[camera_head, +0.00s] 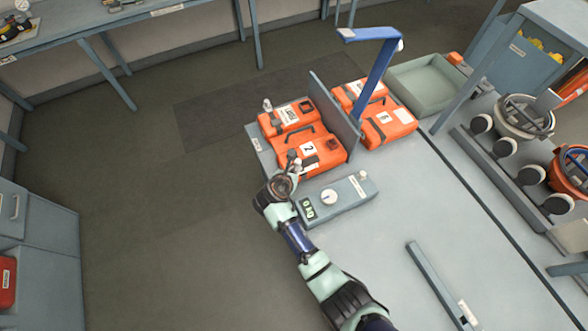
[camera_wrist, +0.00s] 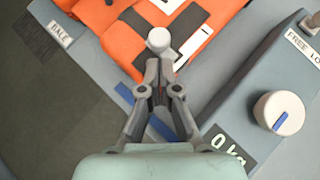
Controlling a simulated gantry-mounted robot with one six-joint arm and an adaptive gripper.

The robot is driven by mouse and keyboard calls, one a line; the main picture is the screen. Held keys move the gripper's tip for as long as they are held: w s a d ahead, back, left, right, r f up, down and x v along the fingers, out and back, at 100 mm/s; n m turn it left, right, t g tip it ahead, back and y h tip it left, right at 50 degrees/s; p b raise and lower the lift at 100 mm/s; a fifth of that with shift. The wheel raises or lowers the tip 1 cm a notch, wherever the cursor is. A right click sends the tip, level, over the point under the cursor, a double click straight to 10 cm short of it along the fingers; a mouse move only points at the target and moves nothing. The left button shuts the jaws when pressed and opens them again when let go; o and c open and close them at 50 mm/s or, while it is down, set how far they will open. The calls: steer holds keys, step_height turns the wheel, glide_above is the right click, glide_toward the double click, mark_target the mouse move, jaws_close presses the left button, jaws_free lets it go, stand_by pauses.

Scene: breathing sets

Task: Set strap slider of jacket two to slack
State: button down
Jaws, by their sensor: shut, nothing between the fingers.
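Jacket two, an orange jacket with a "2" label (camera_head: 326,156), lies on the left side of the upright divider at the bench's edge. It fills the top of the wrist view (camera_wrist: 215,45). My gripper (camera_head: 294,163) is at the jacket's near edge, with its fingers together and nothing between them. In the wrist view, a round pale knob (camera_wrist: 159,39), which looks like the strap slider, stands just beyond my fingertips (camera_wrist: 160,66). I cannot tell whether they touch. My fingers partly cover the strap area below the knob, so the slider's setting is unclear.
A grey box with a dial (camera_head: 328,197) and a "0 kg" display stands close right of my gripper. A jacket labelled "1" (camera_head: 392,121) lies beyond the divider (camera_head: 335,112). A blue post (camera_head: 376,75) rises behind. The front bench top is mostly clear.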

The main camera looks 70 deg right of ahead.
steer(key=shift+d, duration=0.55)
steer(key=shift+s, duration=0.1)
steer(key=s+d+p, duration=0.3)
steer(key=s+d, duration=0.1)
steer(key=shift+r+p, duration=0.2)
steer(key=shift+p, duration=0.15)
steer(key=shift+s+d+f, duration=0.15)
steer(key=shift+d+f, duration=0.05)
steer(key=shift+d, duration=0.05)
